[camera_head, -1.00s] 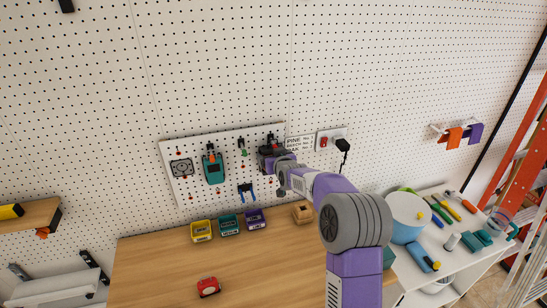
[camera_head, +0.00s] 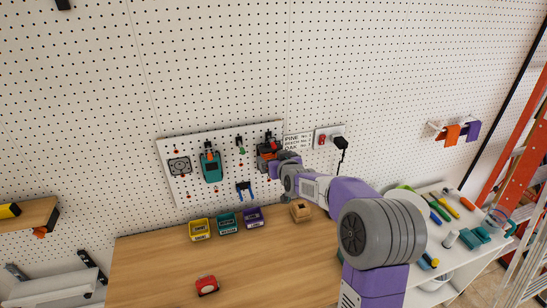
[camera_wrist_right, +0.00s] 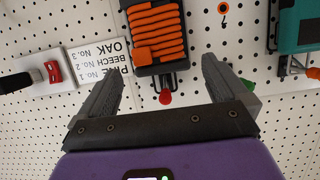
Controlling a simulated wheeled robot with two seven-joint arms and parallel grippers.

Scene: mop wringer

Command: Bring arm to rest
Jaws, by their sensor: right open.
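My right arm reaches from the lower right of the head view to the white tool panel (camera_head: 225,140). My right gripper (camera_head: 274,162) is at the panel's right end, partly hidden. In the right wrist view its two grey fingers (camera_wrist_right: 163,72) are apart, with nothing clamped between them. A dark holder with an orange corded item (camera_wrist_right: 156,32) hangs on the board beyond the fingertips; its red-tipped peg (camera_wrist_right: 165,97) shows between the fingers. I cannot tell whether a finger touches it. My left gripper is not in view.
Below the panel is a wooden bench (camera_head: 160,262) with small yellow (camera_head: 199,229), teal and purple bins, a wooden block (camera_head: 300,211) and a red object (camera_head: 207,285). Switches and a black plug (camera_head: 340,142) sit right of the panel. A white shelf with tools stands at right.

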